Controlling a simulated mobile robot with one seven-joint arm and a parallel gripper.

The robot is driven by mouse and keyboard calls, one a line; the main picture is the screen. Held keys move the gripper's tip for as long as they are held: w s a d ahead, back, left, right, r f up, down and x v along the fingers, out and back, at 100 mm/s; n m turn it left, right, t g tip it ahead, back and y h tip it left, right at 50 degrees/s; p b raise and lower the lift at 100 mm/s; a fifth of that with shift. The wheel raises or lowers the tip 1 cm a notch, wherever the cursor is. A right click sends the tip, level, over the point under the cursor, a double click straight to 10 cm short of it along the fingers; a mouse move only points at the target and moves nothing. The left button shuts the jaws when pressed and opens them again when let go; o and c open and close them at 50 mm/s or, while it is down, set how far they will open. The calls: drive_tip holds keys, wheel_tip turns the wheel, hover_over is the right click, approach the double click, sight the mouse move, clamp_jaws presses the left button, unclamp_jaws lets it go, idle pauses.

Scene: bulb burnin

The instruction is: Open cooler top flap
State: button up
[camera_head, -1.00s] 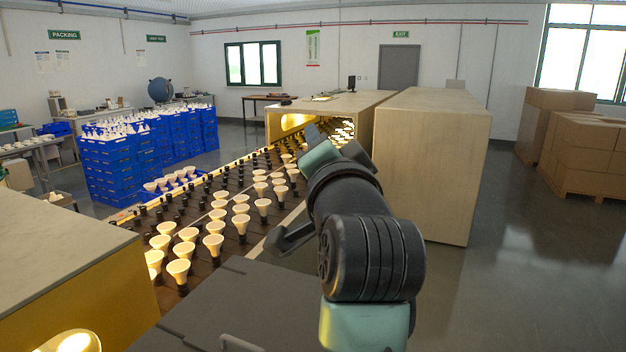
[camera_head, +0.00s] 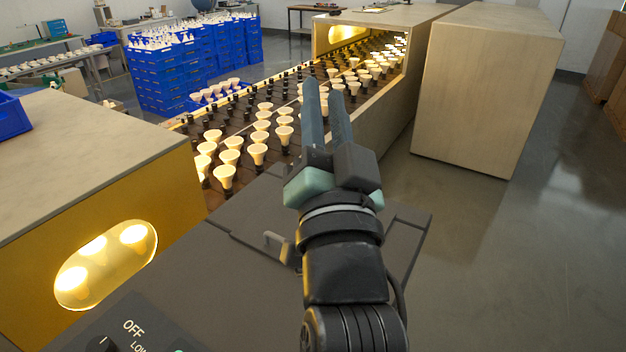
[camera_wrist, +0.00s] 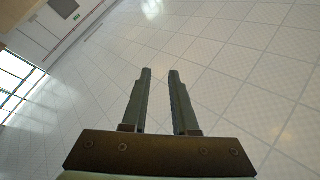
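A dark grey cabinet top (camera_head: 225,285), apparently the cooler, lies in the foreground of the head view. A flat flap (camera_head: 405,236) is set in it and looks closed. A small light handle (camera_head: 276,246) stands near the left end of the flap, just left of my wrist. My arm covers the middle of the flap. My gripper (camera_head: 324,90) is above and beyond the flap, its fingers pointing away from me.
A conveyor (camera_head: 240,130) with several lit bulbs runs beyond the cabinet into a wooden tunnel (camera_head: 385,115). A yellow-sided box (camera_head: 160,185) with a glowing window stands at left. A control panel (camera_head: 135,335) marked OFF is at the front. Open floor (camera_head: 500,250) lies right.

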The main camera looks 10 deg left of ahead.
drive_tip(key=a+f+m+g, duration=0.1)
drive_tip(key=f+m+g, duration=0.1)
drive_tip(key=f, duration=0.9)
drive_tip(key=a+f+m+g+y, duration=0.1)
drive_tip(key=f+m, duration=0.4)
drive_tip(key=f, duration=0.6)
drive_tip(key=a+f+m+g, duration=0.2)
drive_tip(key=f+m+g, duration=0.1)
drive_tip(key=f, duration=0.8)
drive_tip(key=shift+w+m+g+y, duration=0.15)
drive_tip(key=shift+m+g+y, duration=0.25)
drive_tip(key=shift+m, duration=0.2)
drive_tip(key=x, duration=1.2)
drive_tip(key=shift+w+a, duration=0.15)
drive_tip(key=shift+w, duration=0.2)
drive_tip(key=shift+c, duration=0.2)
clamp_jaws()
